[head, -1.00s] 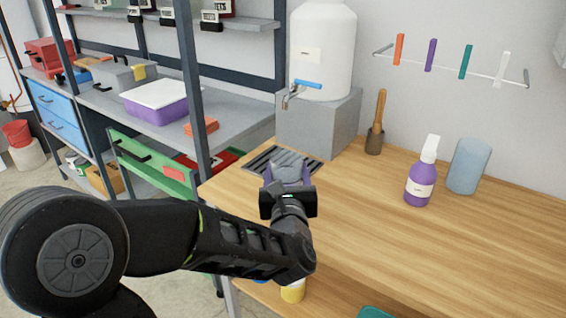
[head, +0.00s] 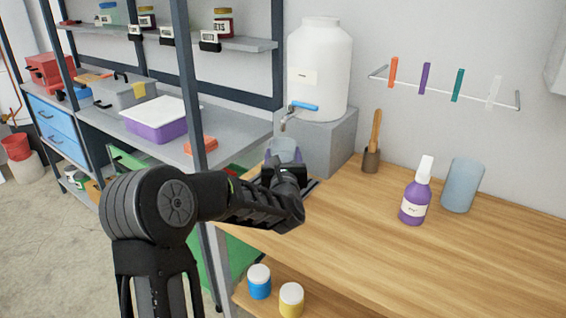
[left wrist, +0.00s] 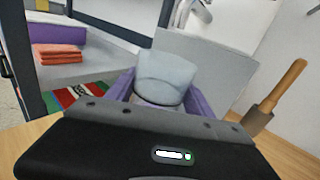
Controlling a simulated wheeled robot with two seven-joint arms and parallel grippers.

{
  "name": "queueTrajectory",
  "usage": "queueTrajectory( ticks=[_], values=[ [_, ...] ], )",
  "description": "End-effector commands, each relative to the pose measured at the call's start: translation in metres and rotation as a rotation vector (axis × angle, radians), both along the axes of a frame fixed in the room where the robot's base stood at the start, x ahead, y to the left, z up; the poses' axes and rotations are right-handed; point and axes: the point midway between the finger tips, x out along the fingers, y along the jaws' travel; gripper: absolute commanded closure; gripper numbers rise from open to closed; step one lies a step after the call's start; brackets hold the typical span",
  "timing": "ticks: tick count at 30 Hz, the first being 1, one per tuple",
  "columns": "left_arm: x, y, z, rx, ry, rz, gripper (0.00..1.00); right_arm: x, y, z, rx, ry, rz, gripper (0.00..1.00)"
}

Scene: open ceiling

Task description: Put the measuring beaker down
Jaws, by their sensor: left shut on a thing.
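The measuring beaker (head: 284,150) is a pale, see-through cup. In the left wrist view the beaker (left wrist: 165,78) stands roughly upright between the purple fingers of my left gripper (left wrist: 162,92). In the head view my left gripper (head: 285,160) is shut on it, in front of the grey block and below the dispenser's tap. The gripper hides the beaker's base, so I cannot tell whether it touches anything below. The dark drain grate (head: 312,186) is mostly covered by my gripper. My right gripper is not in view.
A white dispenser (head: 320,70) with a blue-handled tap (head: 304,106) stands on a grey block (head: 335,140). A wooden-handled tool (head: 373,145), a purple spray bottle (head: 415,200) and a blue-grey cylinder (head: 462,186) stand to the right. The wooden counter (head: 400,265) is clear in front.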

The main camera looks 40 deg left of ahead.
Motion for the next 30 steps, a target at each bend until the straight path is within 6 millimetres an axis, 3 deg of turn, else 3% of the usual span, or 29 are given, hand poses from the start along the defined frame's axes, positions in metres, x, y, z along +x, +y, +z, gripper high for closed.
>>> queueTrajectory(
  ticks=[13, 21, 30],
  values=[
    [0.008, 0.006, 0.001, 0.001, -0.001, 0.001, 0.85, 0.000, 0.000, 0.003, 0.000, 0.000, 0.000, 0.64],
    [0.007, 0.005, -0.033, -0.002, 0.001, -0.001, 0.85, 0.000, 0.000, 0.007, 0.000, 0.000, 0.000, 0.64],
    [0.007, 0.005, -0.035, -0.002, -0.001, -0.001, 0.85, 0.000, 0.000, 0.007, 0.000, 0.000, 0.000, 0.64]
  ],
)
